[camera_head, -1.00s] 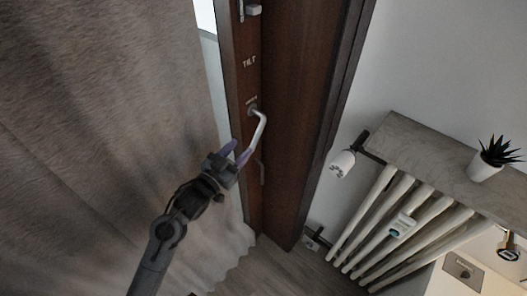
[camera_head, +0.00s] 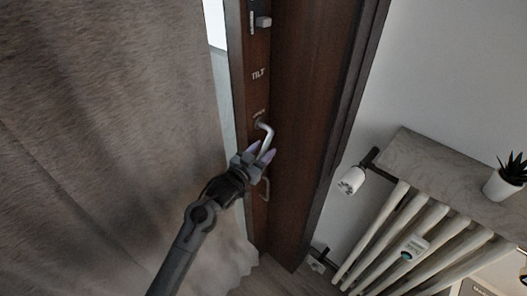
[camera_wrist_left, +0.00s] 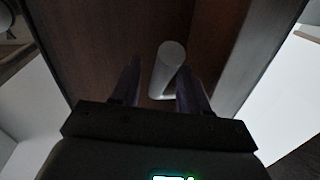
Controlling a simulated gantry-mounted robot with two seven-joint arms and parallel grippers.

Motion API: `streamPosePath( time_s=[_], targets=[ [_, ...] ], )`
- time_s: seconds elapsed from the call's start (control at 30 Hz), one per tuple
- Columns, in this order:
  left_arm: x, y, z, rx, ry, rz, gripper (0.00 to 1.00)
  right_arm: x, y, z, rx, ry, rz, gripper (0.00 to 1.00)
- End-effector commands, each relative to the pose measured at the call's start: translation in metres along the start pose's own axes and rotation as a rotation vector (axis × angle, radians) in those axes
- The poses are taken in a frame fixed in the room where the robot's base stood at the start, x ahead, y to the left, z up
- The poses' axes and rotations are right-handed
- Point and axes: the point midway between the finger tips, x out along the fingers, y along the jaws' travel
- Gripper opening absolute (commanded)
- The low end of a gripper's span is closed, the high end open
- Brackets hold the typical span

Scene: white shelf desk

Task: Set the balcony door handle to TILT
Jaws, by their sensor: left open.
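The balcony door (camera_head: 300,130) is dark brown wood. Its silver handle (camera_head: 267,132) bends out from a mount on the door's edge strip, with its grip pointing down. The word TILT (camera_head: 258,74) is printed above the mount, and a smaller label sits right at it. My left gripper (camera_head: 262,154) is open at the lower end of the handle. In the left wrist view the handle's grey rounded end (camera_wrist_left: 168,64) stands between the two purple fingers (camera_wrist_left: 158,85), nearer the right one. Whether a finger touches it I cannot tell. My right gripper is not in view.
A beige curtain (camera_head: 110,120) hangs left of the door. A second, lower pull (camera_head: 266,189) sits below the handle. At right are a radiator (camera_head: 400,235), its valve (camera_head: 351,180), and a shelf (camera_head: 430,160) with a potted plant (camera_head: 505,180).

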Motion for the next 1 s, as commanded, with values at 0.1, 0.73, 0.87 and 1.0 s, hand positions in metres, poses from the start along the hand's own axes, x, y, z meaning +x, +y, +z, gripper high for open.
streamPosePath(
  time_s=[0.1,0.73,0.87,1.0],
  targets=[
    [0.0046,-0.0002,-0.0003,0.0,0.0,0.0,0.45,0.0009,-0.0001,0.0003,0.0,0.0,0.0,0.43],
    [0.0055,0.0001,-0.0001,0.0,0.0,0.0,0.0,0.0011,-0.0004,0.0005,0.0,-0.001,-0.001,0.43],
    [0.0055,0.0001,-0.0001,0.001,0.0,0.0,0.0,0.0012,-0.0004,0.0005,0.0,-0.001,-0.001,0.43],
    [0.0054,0.0,-0.0008,0.001,-0.002,0.0,0.0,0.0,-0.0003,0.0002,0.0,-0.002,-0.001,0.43]
  ],
)
